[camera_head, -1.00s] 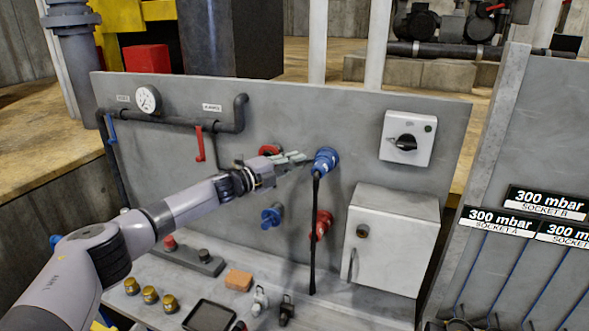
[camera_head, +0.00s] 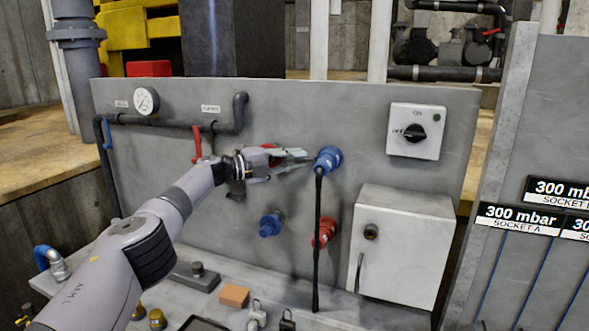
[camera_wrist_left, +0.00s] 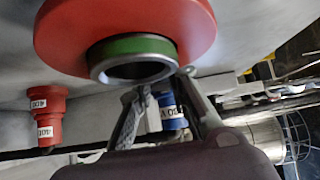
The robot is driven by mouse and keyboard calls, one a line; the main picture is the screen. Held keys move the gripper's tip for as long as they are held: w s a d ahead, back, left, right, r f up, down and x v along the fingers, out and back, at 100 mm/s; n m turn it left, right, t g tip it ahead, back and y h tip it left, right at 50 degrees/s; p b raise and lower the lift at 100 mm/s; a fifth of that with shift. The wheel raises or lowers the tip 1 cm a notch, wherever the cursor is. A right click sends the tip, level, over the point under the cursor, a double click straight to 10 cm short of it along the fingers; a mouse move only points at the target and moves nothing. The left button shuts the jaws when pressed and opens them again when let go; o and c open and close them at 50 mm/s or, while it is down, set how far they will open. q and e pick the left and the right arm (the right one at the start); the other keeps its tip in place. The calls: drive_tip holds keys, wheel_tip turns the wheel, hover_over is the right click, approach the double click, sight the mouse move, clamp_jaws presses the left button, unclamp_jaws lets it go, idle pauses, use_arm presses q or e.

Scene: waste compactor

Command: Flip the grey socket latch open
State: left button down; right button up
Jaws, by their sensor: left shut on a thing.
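My left gripper (camera_head: 300,159) is in front of the grey panel, its fingertips just left of a blue socket with a blue plug (camera_head: 328,159). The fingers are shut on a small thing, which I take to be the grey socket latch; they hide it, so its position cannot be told. In the left wrist view the fingers (camera_wrist_left: 165,108) show beside a labelled blue part (camera_wrist_left: 171,112). A red flange with a green ring (camera_wrist_left: 130,46) fills the top of that view; in the head view a red socket (camera_head: 270,149) sits partly behind the gripper. My right gripper is not in view.
A black cable (camera_head: 317,240) hangs from the blue plug. A lower blue socket (camera_head: 270,223) and a red one (camera_head: 325,232) are below. A grey box (camera_head: 402,245) and a rotary switch (camera_head: 415,131) are at the right. An orange block (camera_head: 234,295) lies on the ledge.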

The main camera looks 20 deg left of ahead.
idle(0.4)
use_arm(q)
drive_tip(key=c, duration=1.6)
unclamp_jaws()
drive_tip(key=shift+s+d, duration=0.1)
drive_tip(key=shift+s, duration=0.05)
drive_tip(key=shift+c, duration=0.2)
drive_tip(key=shift+o, duration=0.6)
drive_tip(key=v, duration=1.2)
